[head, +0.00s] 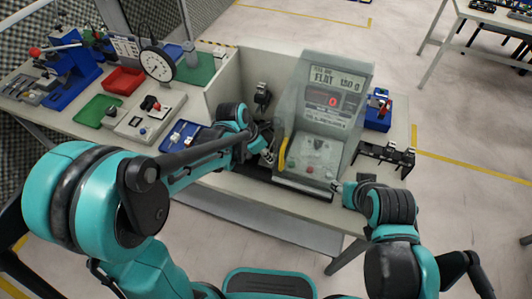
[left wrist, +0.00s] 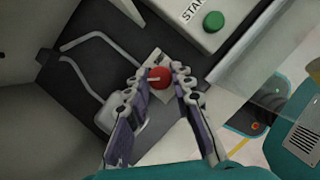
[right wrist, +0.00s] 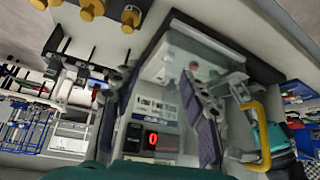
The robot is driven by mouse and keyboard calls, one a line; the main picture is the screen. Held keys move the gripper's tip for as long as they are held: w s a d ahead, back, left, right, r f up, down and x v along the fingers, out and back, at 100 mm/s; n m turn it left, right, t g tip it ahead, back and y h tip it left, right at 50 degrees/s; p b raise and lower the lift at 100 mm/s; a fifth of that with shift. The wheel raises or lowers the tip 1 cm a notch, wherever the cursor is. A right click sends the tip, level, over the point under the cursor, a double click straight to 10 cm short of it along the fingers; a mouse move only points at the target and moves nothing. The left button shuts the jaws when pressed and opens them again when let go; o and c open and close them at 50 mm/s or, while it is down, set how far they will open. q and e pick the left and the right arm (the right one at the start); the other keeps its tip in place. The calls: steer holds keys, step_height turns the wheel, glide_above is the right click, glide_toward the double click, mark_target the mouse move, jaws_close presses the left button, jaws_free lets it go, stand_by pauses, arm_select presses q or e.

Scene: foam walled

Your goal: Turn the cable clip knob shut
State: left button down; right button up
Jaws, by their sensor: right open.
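A red ball knob (left wrist: 160,75) with a pale lever sits on a small light plate in the left wrist view. It looks like the clip knob; a grey cable or tube (left wrist: 95,40) loops beside the plate. My left gripper (left wrist: 158,71) is open, with its fingertips on either side of the knob. I cannot tell whether they touch it. In the head view the left gripper (head: 264,150) is low at the left side of the grey machine (head: 320,115), and the knob is hidden there. My right gripper (right wrist: 160,85) is open and empty in front of the machine.
The machine has a yellow handle (head: 283,152) close to my left gripper. A pale partition wall (head: 223,85) stands to its left. A black rack (head: 386,155) and blue device (head: 378,108) stand right. A round dial gauge (head: 157,64) and trays crowd the table's left.

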arm_select(q)
steer(key=shift+m, duration=0.3)
steer(key=m, duration=0.1)
steer(key=m+g, duration=0.1)
steer(key=m, duration=0.1)
steer(key=shift+w+m+g+h, duration=0.15)
steer(key=shift+m+g+h, duration=0.15)
steer(key=shift+h, duration=0.1)
steer(key=m+g, duration=0.1)
steer(key=m, duration=0.3)
steer(key=shift+w+m+g, duration=0.1)
steer(key=shift+m+g, duration=0.2)
steer(key=shift+g, duration=0.1)
steer(key=m, duration=0.2)
steer(key=m+g, duration=0.1)
steer(key=m, duration=0.1)
steer(key=shift+w+g+y, duration=0.1)
steer(key=shift+g+y, duration=0.2)
steer(key=shift+m+g+y, duration=0.3)
steer(key=shift+m+g, duration=0.2)
steer(key=shift+m, duration=1.3)
steer(key=shift+p, duration=0.3)
steer(key=c, duration=1.3)
jaws_free()
